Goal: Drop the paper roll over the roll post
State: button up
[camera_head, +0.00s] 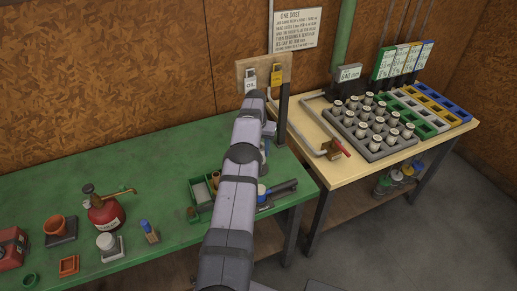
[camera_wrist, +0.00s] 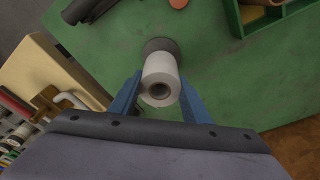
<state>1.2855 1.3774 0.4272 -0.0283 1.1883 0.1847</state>
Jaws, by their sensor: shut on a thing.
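The white paper roll (camera_wrist: 161,70) is between the blue fingers of my gripper (camera_wrist: 160,88) in the wrist view. My gripper is shut on it, and its open core faces the camera. A dark grey round base (camera_wrist: 160,45) shows just beyond the roll on the green bench; it looks like the roll post's base. The post itself is hidden behind the roll, so I cannot tell whether the roll is around it or above it.
A pale table (camera_head: 338,170) with a grey rack of jars (camera_head: 372,151) stands to the right. A wooden board (camera_head: 240,70) rises behind my arm.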

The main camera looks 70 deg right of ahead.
jog(key=shift+f+b, duration=1.6)
jog(key=shift+f, duration=0.3)
jog(key=o, duration=1.2)
notch_tip(320, 180, up, 7)
jog(key=a+b, duration=0.1)
jog(key=b, duration=0.1)
jog(key=shift+r, duration=0.15)
